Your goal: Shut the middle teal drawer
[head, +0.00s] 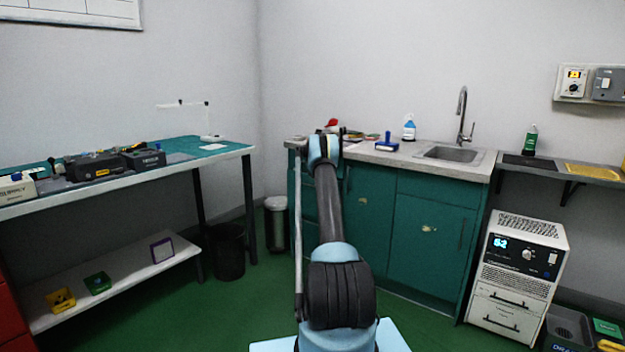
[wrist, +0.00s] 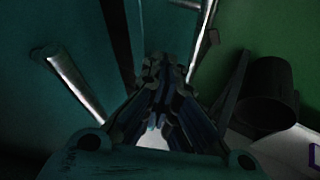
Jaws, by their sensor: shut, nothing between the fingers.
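The teal cabinet (head: 432,235) stands against the back wall under the sink counter. Its left drawer column (head: 308,192) is mostly behind my arm in the head view, so I cannot tell there how far the middle drawer stands out. In the dark wrist view, teal fronts (wrist: 60,25) with a bar handle (wrist: 72,82) fill the left. A dark edge separates them from another teal face, and a second bar handle (wrist: 203,45) shows at upper right. My gripper (wrist: 160,75) is shut and empty, close to these fronts. Contact cannot be told.
A dark bin (wrist: 265,95) stands on the green floor right of my gripper in the wrist view. A white-lidded bin (head: 277,225) stands left of the cabinet. A workbench (head: 225,153) runs along the left. A white oven-like unit (head: 515,275) stands at right.

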